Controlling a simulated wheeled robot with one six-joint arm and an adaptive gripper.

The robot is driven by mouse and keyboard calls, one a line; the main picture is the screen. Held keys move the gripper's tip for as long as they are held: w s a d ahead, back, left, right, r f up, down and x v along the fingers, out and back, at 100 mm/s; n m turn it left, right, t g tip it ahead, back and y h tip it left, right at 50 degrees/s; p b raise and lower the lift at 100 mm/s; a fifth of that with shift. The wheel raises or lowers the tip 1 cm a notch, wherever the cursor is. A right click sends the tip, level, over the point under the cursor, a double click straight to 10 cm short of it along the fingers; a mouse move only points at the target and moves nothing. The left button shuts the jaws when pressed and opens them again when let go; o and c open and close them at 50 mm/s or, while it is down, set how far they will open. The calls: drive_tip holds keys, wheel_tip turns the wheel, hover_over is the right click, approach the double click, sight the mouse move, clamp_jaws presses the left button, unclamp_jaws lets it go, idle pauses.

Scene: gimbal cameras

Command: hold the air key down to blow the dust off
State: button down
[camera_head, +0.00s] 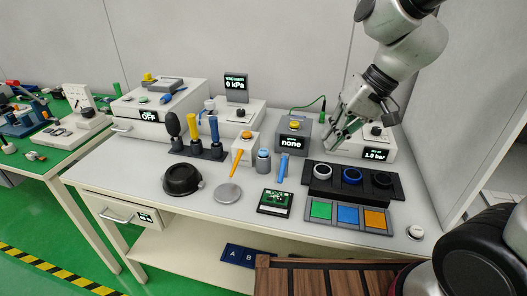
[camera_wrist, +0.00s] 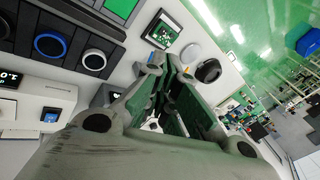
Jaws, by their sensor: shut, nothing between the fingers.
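My gripper (camera_head: 337,134) is shut and empty, above the back right of the white table, in front of the white box with a 1.0 bar display (camera_head: 375,155). A black knob (camera_head: 376,130) sits on that box. My fingers (camera_wrist: 168,78) fill the middle of the wrist view. A green nozzle-like part (camera_head: 322,117) with a green cable is behind my gripper. A green circuit board (camera_head: 275,199) lies on a dark base at the front; it also shows in the wrist view (camera_wrist: 164,30). I cannot tell which control is the air key, and no dust can be made out.
A grey box with a yellow button and a "none" display (camera_head: 291,143) stands left of my gripper. A black rack with several rings (camera_head: 350,191) and a colored tray (camera_head: 346,213) lie in front. A tool stand (camera_head: 196,151) is farther left. The front left tabletop is partly clear.

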drive_tip(key=w+a+f+m+t+y, duration=0.15)
drive_tip(key=w+a, duration=0.25)
drive_tip(key=a, duration=0.4)
drive_tip(key=w+a+f+m+t+y, duration=0.15)
drive_tip(key=w+a, duration=0.25)
drive_tip(key=a, duration=0.4)
drive_tip(key=m+t+h, duration=0.3)
drive_tip(key=t+h, duration=0.1)
hover_over(267, 150)
drive_tip(key=shift+s, duration=0.1)
drive_tip(key=shift+f, duration=0.15)
drive_tip(key=shift+a+f, duration=0.1)
drive_tip(key=shift+f, duration=4.2)
drive_tip(key=shift+f, duration=0.1)
drive_tip(key=shift+f, duration=0.3)
